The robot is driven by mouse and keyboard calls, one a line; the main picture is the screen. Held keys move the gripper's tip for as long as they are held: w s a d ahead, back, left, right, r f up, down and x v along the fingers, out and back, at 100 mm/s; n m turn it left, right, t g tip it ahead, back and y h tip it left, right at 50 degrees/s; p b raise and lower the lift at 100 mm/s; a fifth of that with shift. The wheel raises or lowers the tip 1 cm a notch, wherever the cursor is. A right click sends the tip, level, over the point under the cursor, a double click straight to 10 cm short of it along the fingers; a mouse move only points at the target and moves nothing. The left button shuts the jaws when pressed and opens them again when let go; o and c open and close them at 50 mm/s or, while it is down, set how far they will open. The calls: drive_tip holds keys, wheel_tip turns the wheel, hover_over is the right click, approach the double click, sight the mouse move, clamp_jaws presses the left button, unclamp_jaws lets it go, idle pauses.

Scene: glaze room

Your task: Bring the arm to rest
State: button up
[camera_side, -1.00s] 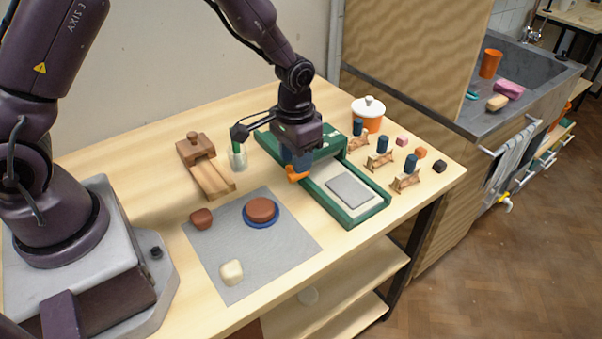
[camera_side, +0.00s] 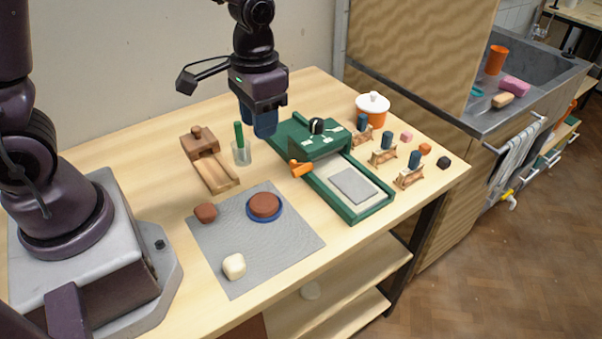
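My gripper (camera_side: 265,128) hangs in the air over the back of the table, pointing down, with dark blue fingers. It is above and behind the green press-like device (camera_side: 318,139) and apart from its orange handle (camera_side: 301,168). The fingers overlap from this side, so I cannot tell whether they are open or shut. I see nothing hanging below them.
Near my gripper stand a clear cup (camera_side: 241,154) with a green stick and a wooden block tool (camera_side: 199,142). A grey mat (camera_side: 272,238) holds clay lumps and a blue disc. A lidded orange pot (camera_side: 372,108) and several small stands are at right.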

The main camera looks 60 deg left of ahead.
drive_tip(key=s+r+t, duration=0.5)
drive_tip(key=s+r, duration=0.6)
drive_tip(key=r, duration=0.3)
drive_tip(key=shift+s+a+t, duration=0.35)
drive_tip(key=shift+a+t, duration=0.05)
drive_tip(key=shift+a, duration=0.05)
drive_tip(key=shift+r, duration=0.1)
idle(0.4)
